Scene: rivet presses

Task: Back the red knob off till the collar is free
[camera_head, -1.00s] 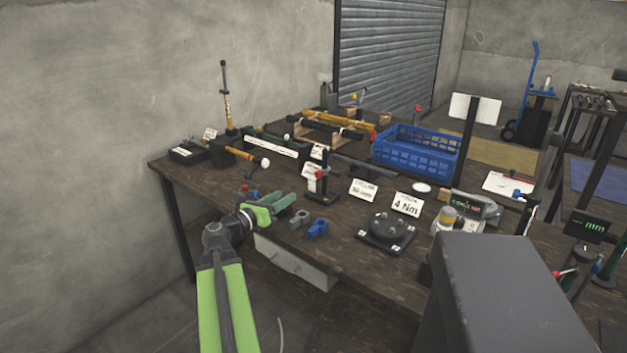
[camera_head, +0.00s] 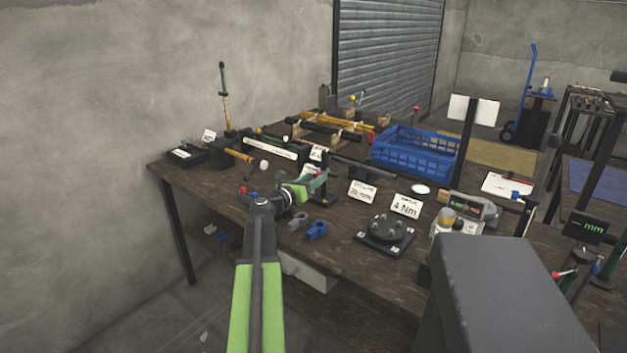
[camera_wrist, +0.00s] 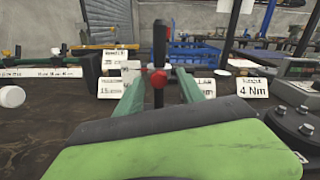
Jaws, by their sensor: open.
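The red knob (camera_wrist: 158,79) sits on a dark upright post (camera_wrist: 159,42), facing me in the wrist view. My gripper (camera_wrist: 158,88) is open, with one green finger on each side of the knob and post in that view. Gaps show between fingers and knob; I cannot tell how far the tips reach. In the head view my gripper (camera_head: 312,186) is at the small post stand (camera_head: 325,166) and covers much of it. The collar cannot be made out clearly on the post.
A grey clamp piece (camera_head: 298,222) and a blue one (camera_head: 317,230) lie on the bench near my arm. A bolted black plate (camera_head: 385,236) and a "4 Nm" card (camera_head: 407,206) stand to the right. A blue crate (camera_head: 412,155) is behind.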

